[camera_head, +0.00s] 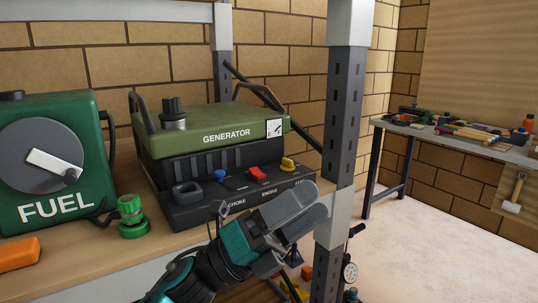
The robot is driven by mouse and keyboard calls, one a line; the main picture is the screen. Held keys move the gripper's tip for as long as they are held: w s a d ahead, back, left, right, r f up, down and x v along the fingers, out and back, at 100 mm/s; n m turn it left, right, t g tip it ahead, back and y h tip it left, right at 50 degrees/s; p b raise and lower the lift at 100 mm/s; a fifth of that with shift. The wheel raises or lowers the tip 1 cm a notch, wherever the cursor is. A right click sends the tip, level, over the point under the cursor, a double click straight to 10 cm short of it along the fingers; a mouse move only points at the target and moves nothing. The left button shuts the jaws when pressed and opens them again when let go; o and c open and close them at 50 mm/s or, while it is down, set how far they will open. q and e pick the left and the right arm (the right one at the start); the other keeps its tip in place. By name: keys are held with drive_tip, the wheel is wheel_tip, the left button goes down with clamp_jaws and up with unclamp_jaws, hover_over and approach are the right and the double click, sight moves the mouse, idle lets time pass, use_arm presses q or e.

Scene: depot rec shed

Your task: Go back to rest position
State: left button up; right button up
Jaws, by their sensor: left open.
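My left gripper (306,209) reaches up from the bottom edge in the head view, at the front edge of the wooden shelf. It is open and nothing shows between its fingers. It is in front of the green generator (208,132), below its row of controls, and hides part of the shelf edge. I cannot tell whether it touches the shelf. My right gripper is not in view.
A fuel box (70,145) with a dial stands at left, beside a green cap (131,212) and an orange object (18,253). A metal post (343,110) rises right of my gripper. A cluttered workbench (470,142) stands farther back. Pale floor (420,245) at right is clear.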

use_arm(q)
drive_tip(key=w+a+f+n+t+y, duration=0.1)
drive_tip(key=a+f+n+t+y, duration=0.6)
drive_tip(key=f+n, duration=0.55)
drive_tip(key=w+a+f+n+t+y, duration=0.1)
drive_tip(key=a+f+n+t+y, duration=0.65)
drive_tip(key=n, duration=0.75)
drive_tip(key=s+a+f+n+g+y, duration=0.3)
drive_tip(key=s+f, duration=0.4)
drive_tip(key=f, duration=0.3)
drive_tip(key=s+a+f+n+g+y, duration=0.4)
drive_tip(key=s+a+f+n+g, duration=0.1)
drive_tip(key=f, duration=0.5)
drive_tip(key=s+n+g, duration=0.1)
drive_tip(key=s, duration=0.1)
drive_tip(key=shift+s+f+p, duration=0.2)
drive_tip(key=shift+s+p, duration=0.1)
drive_tip(key=shift+p, duration=0.1)
drive_tip(key=shift+n, duration=0.25)
